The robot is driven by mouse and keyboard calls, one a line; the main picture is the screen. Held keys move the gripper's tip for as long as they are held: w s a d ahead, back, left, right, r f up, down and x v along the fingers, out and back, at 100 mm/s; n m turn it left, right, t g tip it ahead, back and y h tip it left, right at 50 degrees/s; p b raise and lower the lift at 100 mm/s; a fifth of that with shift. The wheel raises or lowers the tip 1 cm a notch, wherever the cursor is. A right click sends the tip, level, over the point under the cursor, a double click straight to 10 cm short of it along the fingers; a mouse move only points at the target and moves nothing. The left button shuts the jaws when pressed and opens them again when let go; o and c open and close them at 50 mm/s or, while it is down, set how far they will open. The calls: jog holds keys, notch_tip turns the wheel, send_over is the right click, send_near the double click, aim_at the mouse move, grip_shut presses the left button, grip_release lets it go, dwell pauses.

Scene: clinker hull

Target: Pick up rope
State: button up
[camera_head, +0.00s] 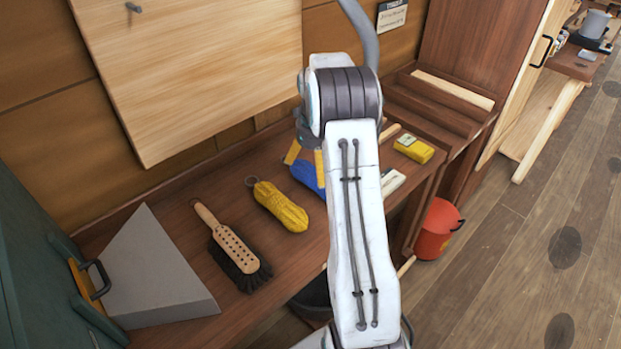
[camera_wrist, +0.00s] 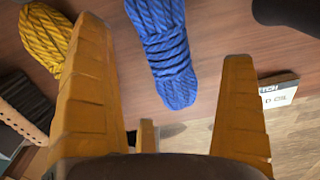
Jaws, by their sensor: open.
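A blue coiled rope (camera_wrist: 164,45) lies on the wooden bench and shows between my fingers in the wrist view. In the head view only part of the blue rope (camera_head: 306,177) shows, the rest being hidden by my arm. A yellow rope bundle (camera_head: 281,206) lies on the bench to its left; it also shows at the upper left of the wrist view (camera_wrist: 46,38). My gripper (camera_head: 306,158) is open, its orange fingers over the blue rope. In the wrist view my gripper (camera_wrist: 165,50) has a finger on each side of the rope, with nothing held.
A brush (camera_head: 232,247) and a grey wedge-shaped block (camera_head: 155,270) lie on the bench at left. A yellow box (camera_head: 414,149) and a white labelled item (camera_head: 392,182) lie right of my arm. A red bucket (camera_head: 437,229) stands below, beside the bench.

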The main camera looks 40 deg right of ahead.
aim_at(313, 175)
jog(key=shift+w+a+f+p, duration=0.1)
jog(key=shift+f+p, duration=0.1)
jog(key=shift+f, duration=1.25)
jog(key=shift+a+f+p, duration=0.1)
jog(key=shift+f+p, duration=0.1)
jog(key=shift+f, duration=1.2)
jog(key=shift+c, duration=0.4)
jog(key=c, duration=1.1)
